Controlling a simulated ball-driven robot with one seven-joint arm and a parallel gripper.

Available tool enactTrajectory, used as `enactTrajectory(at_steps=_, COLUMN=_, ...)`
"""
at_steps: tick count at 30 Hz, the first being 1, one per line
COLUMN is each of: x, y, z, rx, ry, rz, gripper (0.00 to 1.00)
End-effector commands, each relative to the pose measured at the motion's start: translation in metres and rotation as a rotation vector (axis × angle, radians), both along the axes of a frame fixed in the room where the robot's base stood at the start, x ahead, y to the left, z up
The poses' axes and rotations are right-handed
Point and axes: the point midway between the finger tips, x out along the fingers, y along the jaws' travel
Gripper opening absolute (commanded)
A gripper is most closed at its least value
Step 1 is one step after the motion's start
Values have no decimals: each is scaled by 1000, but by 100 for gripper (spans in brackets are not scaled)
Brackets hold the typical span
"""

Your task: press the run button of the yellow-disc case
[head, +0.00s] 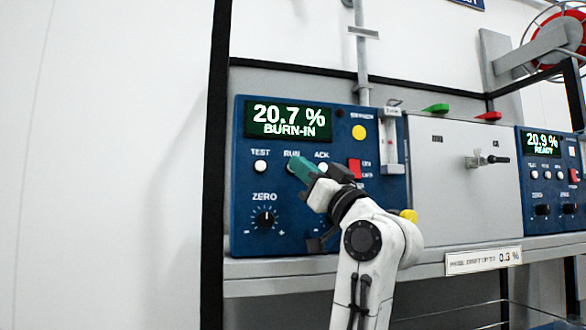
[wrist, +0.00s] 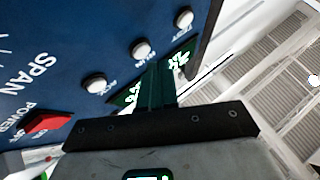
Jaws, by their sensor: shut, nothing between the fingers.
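The yellow-disc case (head: 330,220) is the blue box at left, with a yellow disc (head: 359,132) and a green display reading "20.7 % BURN-IN" (head: 288,121). Below the display is a row of white buttons labelled TEST, RUN and ACK. The run button (head: 291,166) is mostly hidden behind my teal fingertips. In the wrist view the panel appears upside down, and the run button (wrist: 140,48) is the middle one. My gripper (head: 299,165) is shut and empty, its tips in front of the run button. It also shows in the wrist view (wrist: 157,68). I cannot tell whether the tips touch it.
The test button (head: 261,166) and ack button (head: 322,167) flank the run button closely. A zero knob (head: 264,219) sits below and a red power switch (head: 355,168) to the right. A grey box (head: 460,210) and a second blue case (head: 550,185) reading "20.9 % READY" stand further right.

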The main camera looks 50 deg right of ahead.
Motion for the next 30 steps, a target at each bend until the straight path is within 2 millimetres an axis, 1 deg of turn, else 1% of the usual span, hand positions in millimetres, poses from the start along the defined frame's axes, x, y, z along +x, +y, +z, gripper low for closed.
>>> enactTrajectory(at_steps=10, x=-3, y=2, z=0, rx=-1, ry=-1, rz=-1, gripper=0)
enactTrajectory(at_steps=24, x=-37, y=25, z=0, rx=-1, ry=0, rz=0, gripper=0)
enactTrajectory(at_steps=30, x=-42, y=28, z=0, rx=0, ry=1, rz=0, gripper=0)
